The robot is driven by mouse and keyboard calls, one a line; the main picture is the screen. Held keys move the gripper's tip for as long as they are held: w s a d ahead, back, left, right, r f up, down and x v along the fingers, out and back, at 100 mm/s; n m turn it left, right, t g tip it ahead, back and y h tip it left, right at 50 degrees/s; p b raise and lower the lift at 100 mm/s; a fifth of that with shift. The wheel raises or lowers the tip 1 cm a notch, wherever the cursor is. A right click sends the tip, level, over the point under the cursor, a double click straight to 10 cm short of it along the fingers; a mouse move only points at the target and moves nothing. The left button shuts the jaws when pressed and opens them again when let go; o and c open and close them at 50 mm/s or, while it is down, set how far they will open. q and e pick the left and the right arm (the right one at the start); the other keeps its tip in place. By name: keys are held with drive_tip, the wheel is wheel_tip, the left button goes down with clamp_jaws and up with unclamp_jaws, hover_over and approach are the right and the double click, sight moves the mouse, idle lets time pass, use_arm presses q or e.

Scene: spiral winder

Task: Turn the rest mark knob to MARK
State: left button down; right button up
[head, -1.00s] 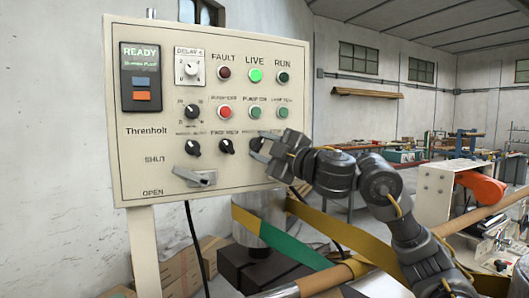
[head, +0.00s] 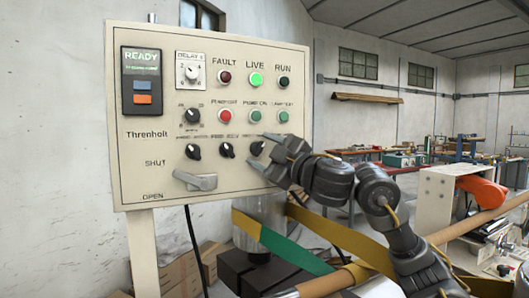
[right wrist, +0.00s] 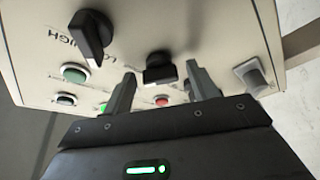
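A cream control panel (head: 140,180) carries a row of three black knobs: the left knob (head: 193,151), the middle knob (head: 227,150) and the right knob (head: 257,148). Their small labels are too blurred to read, so I cannot tell which is the rest mark knob. My right gripper (head: 262,150) is open at the right knob, one finger above it and one below. In the right wrist view, a black knob (right wrist: 158,68) shows between the spread fingertips of the gripper (right wrist: 161,76), with no clear contact. My left gripper is not in view.
A grey lever (head: 195,181) sits below the knobs. Above them are a red button (head: 225,116), green buttons, lamps and another black knob (head: 192,114). A yellow-green band (head: 300,250) runs below the panel. A wall is behind; the workshop opens at right.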

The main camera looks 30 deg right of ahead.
drive_tip(key=b+v, duration=0.1)
drive_tip(key=v, duration=0.6)
drive_tip(key=shift+s, duration=0.25)
idle(0.3)
